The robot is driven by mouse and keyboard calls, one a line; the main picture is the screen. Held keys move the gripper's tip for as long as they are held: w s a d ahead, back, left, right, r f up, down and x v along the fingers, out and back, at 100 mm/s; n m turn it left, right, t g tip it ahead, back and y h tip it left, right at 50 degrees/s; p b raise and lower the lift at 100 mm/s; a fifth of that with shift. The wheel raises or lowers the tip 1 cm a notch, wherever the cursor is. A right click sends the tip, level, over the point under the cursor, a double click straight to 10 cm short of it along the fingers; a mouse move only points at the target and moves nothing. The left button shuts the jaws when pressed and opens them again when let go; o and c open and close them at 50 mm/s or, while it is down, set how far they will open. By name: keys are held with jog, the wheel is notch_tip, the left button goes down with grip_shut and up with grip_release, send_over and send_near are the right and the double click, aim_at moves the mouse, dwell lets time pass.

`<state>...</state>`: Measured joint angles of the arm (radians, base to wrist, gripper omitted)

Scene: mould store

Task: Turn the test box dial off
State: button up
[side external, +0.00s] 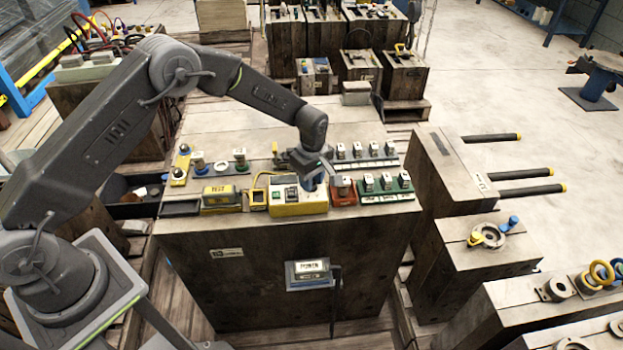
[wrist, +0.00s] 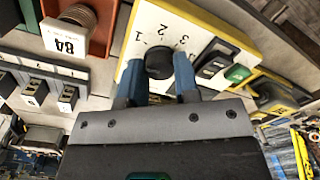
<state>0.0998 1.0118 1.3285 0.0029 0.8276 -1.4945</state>
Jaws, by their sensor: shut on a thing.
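The test box (side external: 298,209) is yellow with a white top and stands on the large wooden block. In the wrist view its white top (wrist: 205,38) carries the numbers 1, 2 and 3 in an arc around a black round dial (wrist: 159,62). My gripper (wrist: 160,78) has its blue fingers shut on the dial, one on each side. In the side view my gripper (side external: 311,182) reaches down onto the right part of the box and hides the dial. I cannot tell which mark the dial points to. A dark switch and a green button (wrist: 237,73) sit beside it.
A red-brown block (side external: 343,191) with a tag marked 84 (wrist: 65,40) stands close to the right of the box. Rows of small switch blocks (side external: 386,183) lie further right. A yellow block (side external: 221,197) stands to the left. Bare wooden top (side external: 250,120) lies behind.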

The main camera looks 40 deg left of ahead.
jog(key=shift+r+n, duration=0.1)
jog(key=shift+n, duration=0.2)
jog(key=o, duration=0.9)
jog(key=shift+o, duration=0.2)
notch_tip(320, 180, up, 14)
jog(key=shift+w, duration=0.15)
